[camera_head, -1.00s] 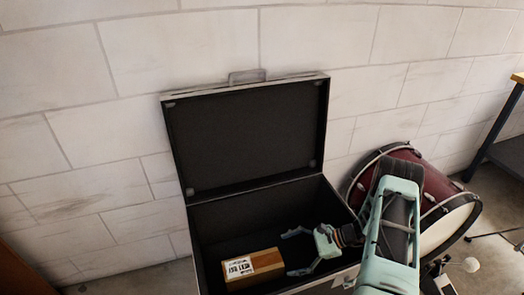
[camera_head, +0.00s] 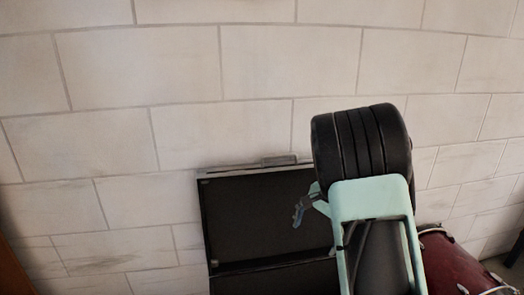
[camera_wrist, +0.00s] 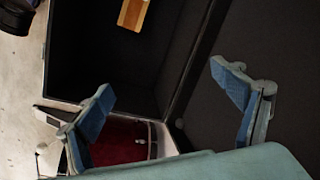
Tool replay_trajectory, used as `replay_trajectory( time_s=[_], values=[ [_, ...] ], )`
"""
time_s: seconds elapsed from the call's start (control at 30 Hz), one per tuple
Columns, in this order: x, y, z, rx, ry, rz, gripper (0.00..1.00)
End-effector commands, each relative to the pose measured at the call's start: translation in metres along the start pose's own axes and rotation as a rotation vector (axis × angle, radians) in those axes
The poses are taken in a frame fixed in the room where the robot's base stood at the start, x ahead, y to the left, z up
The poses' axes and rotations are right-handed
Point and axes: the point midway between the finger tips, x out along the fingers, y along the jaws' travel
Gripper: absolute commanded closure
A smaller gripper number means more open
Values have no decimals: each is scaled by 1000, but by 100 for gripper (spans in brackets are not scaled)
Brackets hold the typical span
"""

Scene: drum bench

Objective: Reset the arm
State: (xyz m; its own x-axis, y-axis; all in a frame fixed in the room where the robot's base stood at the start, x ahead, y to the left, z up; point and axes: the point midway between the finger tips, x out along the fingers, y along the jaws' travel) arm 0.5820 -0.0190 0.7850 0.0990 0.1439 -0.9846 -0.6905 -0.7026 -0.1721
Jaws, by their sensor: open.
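My gripper (camera_wrist: 168,118) is open and empty in the wrist view, with its two blue-padded fingers wide apart. In the head view my gripper (camera_head: 303,208) shows partly, in front of the open lid of a black case (camera_head: 262,225); my arm hides the rest. The case also shows in the wrist view (camera_wrist: 100,65), with its dark inside and lid beyond the fingers. A wooden block (camera_wrist: 133,14) lies inside the case, at the top of the wrist view. The block is out of the head view.
A dark red drum (camera_head: 455,268) stands right of the case, partly behind my arm; it also shows in the wrist view (camera_wrist: 118,143). A pale block wall (camera_head: 180,130) runs behind everything. The space left of the case looks clear.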

Motion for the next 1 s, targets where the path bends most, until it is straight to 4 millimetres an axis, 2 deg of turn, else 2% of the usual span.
replay_trajectory(
  time_s=[0.03, 0.2, 0.3, 0.4, 0.5, 0.6, 0.7, 0.87, 1.0],
  values=[
    [-39, -16, 5, -35, 51, -16, 13],
    [-136, -47, 20, -109, 195, -71, 13],
    [-187, -57, 32, -141, 260, -118, 13],
    [-228, -57, 43, -166, 304, -170, 13],
    [-251, -48, 55, -196, 321, -214, 13],
    [-257, -28, 70, -235, 320, -248, 13],
    [-249, -2, 90, -293, 312, -268, 13],
    [-219, 48, 131, -423, 312, -264, 13],
    [-186, 91, 169, -555, 340, -222, 13]
  ],
)
